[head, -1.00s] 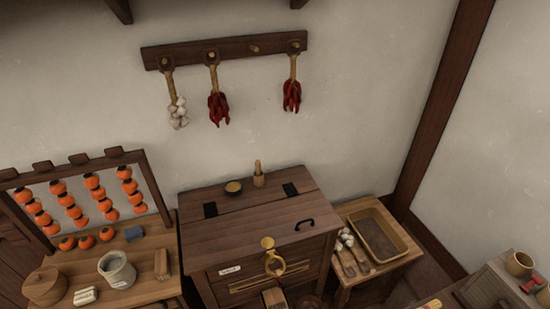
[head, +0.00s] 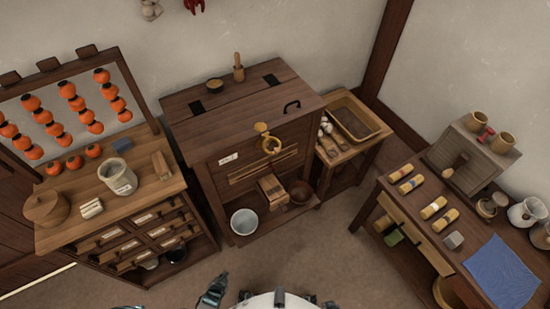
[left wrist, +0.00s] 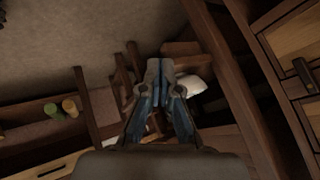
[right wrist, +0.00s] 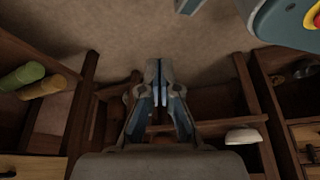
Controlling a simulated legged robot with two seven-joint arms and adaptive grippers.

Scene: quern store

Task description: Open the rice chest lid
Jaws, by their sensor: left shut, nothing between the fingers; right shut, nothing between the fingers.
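The rice chest (head: 225,160) is a dark wooden chest against the wall in the head view. Its lid (head: 240,115) is shut, with two black hinges at its back edge and a black handle (head: 292,104) near its front right. A brass hasp (head: 268,140) hangs at the front edge; I cannot tell whether it is fastened. My left gripper (left wrist: 159,64) is shut and empty in the left wrist view. My right gripper (right wrist: 159,64) is shut and empty in the right wrist view. Both are apart from the lid.
A drawer cabinet (head: 120,215) stands left, a low stand with a tray (head: 375,127) right, and a table with a blue cloth (head: 500,272) further right. Open floor lies in front.

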